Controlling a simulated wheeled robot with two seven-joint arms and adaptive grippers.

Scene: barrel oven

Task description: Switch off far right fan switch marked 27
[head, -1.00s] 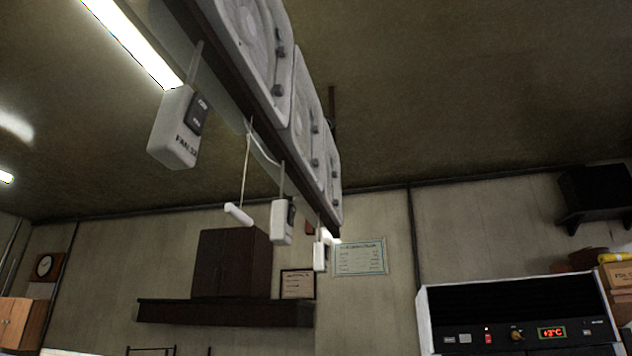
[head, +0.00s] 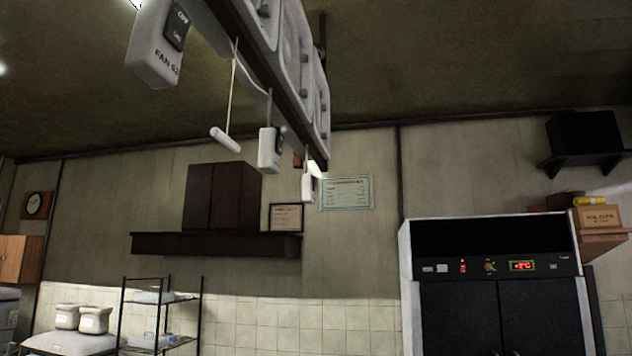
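Three white fan switch boxes hang from a dark ceiling beam (head: 262,75) that carries several white fans (head: 297,45). The middle switch box (head: 267,158) is smaller, with a dark rocker and no readable label. The farthest switch box (head: 307,188) is the rightmost in the picture, and its marking is too small to read. I cannot tell which box is marked 27. Neither of my grippers is in view.
A white pull handle (head: 225,139) hangs on a cord between the boxes. A dark wall shelf (head: 215,244) with a cabinet is behind. A black oven or fridge unit (head: 460,320) stands at right, a wire rack (head: 160,310) lower left.

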